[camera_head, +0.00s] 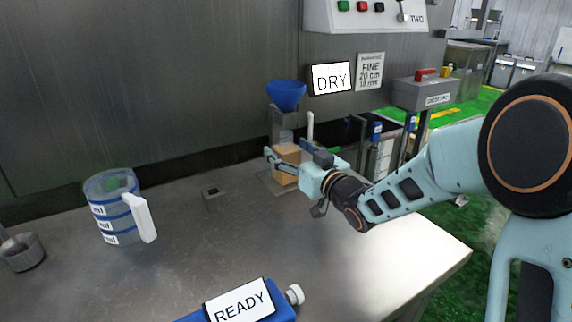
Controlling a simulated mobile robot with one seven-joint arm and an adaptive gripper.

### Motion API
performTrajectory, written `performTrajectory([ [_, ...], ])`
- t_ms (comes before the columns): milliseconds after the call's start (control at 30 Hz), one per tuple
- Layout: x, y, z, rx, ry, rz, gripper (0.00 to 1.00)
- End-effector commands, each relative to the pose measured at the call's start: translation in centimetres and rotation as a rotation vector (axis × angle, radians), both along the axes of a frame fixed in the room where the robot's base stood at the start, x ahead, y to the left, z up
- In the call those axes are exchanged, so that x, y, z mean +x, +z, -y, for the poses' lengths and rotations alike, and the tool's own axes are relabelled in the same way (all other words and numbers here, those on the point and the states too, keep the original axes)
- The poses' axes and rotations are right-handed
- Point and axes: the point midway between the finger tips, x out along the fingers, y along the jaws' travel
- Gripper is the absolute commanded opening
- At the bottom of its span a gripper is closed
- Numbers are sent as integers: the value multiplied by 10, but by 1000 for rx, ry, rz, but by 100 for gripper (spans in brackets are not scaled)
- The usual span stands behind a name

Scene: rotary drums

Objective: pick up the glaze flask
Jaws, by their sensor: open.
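A blue container with a white cap, which looks like the glaze flask (284,312), lies at the bottom edge of the head view. A white READY label (240,304) covers much of its visible side, and the frame cuts off its lower part. My gripper (272,158) is open, at the back of the table in front of a tan block. It is well behind the blue container and apart from it. I cannot tell whether its fingers touch the block.
A clear measuring jug (112,212) with blue bands stands at left, near a grey cup (22,254). The tan block (287,152) sits below a blue funnel (286,95). The table centre (230,245) is clear.

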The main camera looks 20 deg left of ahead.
Motion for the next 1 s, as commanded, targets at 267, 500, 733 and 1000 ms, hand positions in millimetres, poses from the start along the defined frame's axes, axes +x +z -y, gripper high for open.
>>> performTrajectory([
  [267, 10, 1, -10, -1, -1, 1, 67],
  [500, 9, 1, -10, -1, -1, 1, 52],
  [733, 9, 1, -10, -1, -1, 1, 27],
  [1000, 9, 2, -10, -1, -1, 2, 19],
])
